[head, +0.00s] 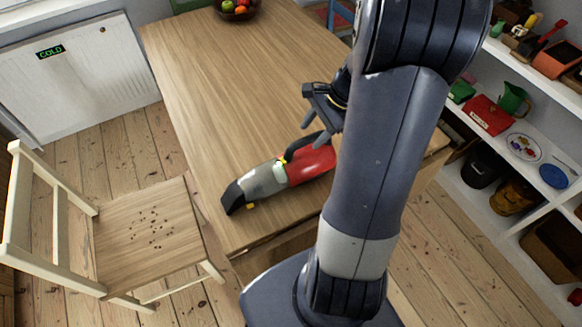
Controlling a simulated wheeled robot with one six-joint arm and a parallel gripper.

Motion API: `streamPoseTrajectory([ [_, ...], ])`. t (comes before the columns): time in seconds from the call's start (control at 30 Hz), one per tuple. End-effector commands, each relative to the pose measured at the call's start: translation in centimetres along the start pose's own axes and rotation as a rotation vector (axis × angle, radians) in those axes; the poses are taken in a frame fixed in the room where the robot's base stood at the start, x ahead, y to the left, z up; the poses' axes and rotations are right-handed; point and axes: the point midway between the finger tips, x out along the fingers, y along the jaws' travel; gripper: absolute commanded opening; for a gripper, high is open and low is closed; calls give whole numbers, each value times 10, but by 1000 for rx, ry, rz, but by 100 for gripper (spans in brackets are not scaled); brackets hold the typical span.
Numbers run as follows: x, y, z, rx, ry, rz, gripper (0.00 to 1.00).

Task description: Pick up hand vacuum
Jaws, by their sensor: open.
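The hand vacuum (267,182) lies on the near end of the wooden table (215,95). It has a red body, a grey middle, a black nozzle pointing left and a dark handle on top. My arm hides its right end. My gripper (308,106) is open and appears empty, above and a little beyond the vacuum's red end. It looks apart from the vacuum, though the handle is close to it in the picture.
A fruit bowl (236,9) stands at the table's far end. A wooden chair (150,232) with small dark specks on its seat stands at the left. A white shelf (540,150) with several items is at the right. The table's middle is clear.

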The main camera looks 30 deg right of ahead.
Motion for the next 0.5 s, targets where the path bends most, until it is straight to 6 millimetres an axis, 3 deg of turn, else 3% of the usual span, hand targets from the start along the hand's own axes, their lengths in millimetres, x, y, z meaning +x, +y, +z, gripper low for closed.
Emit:
streamPoseTrajectory([
  [0.4, 50, -4, 4, -1, -2, 3, 47],
  [0.5, 55, -4, 4, -2, 1, 1, 47],
])
